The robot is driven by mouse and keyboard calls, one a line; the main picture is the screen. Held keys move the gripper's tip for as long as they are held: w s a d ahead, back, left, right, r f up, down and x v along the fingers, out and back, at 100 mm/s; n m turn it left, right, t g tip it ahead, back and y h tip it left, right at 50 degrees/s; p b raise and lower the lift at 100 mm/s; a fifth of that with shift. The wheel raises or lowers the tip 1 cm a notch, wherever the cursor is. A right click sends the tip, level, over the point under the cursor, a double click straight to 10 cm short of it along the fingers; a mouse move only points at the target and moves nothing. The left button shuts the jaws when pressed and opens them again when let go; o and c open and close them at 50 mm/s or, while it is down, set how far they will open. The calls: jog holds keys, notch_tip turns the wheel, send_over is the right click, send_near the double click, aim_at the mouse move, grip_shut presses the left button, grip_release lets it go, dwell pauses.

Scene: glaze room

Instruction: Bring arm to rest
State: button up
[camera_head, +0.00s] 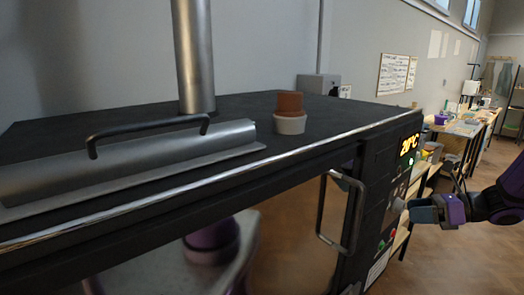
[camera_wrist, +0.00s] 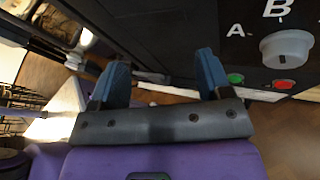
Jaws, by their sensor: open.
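My gripper (camera_head: 412,208) is at the right of the head view, beside the control panel of a black kiln (camera_head: 215,190). In the wrist view, my gripper (camera_wrist: 162,70) has its two blue fingers spread apart with nothing held between them. The kiln's grey knob (camera_wrist: 287,48) is to the right of the fingers, apart from them, near the letters A and B. In the head view the fingertips overlap the panel, and I cannot tell their exact gap from it.
A green button (camera_wrist: 235,78) and red button (camera_wrist: 283,84) sit below the knob. A door handle (camera_head: 342,215) sticks out at the kiln's front. A terracotta-and-white pot (camera_head: 290,115) stands on top. A long bench (camera_head: 465,128) is at the back right; brown floor (camera_head: 445,258) is clear.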

jog(key=s+a+r+n+g+h, duration=0.6)
jog(key=s+a+r+n, duration=0.2)
jog(key=s+a+n, duration=0.4)
jog(key=s+d+r+n+t+h, duration=0.2)
jog(key=s+r+n+t+h, duration=0.2)
jog(key=s+n, duration=0.7)
jog(key=shift+r+n+t+h, duration=0.4)
jog(key=shift+r+n+h, duration=1.2)
jog(key=shift+r, duration=0.8)
jog(key=shift+s+a, duration=0.1)
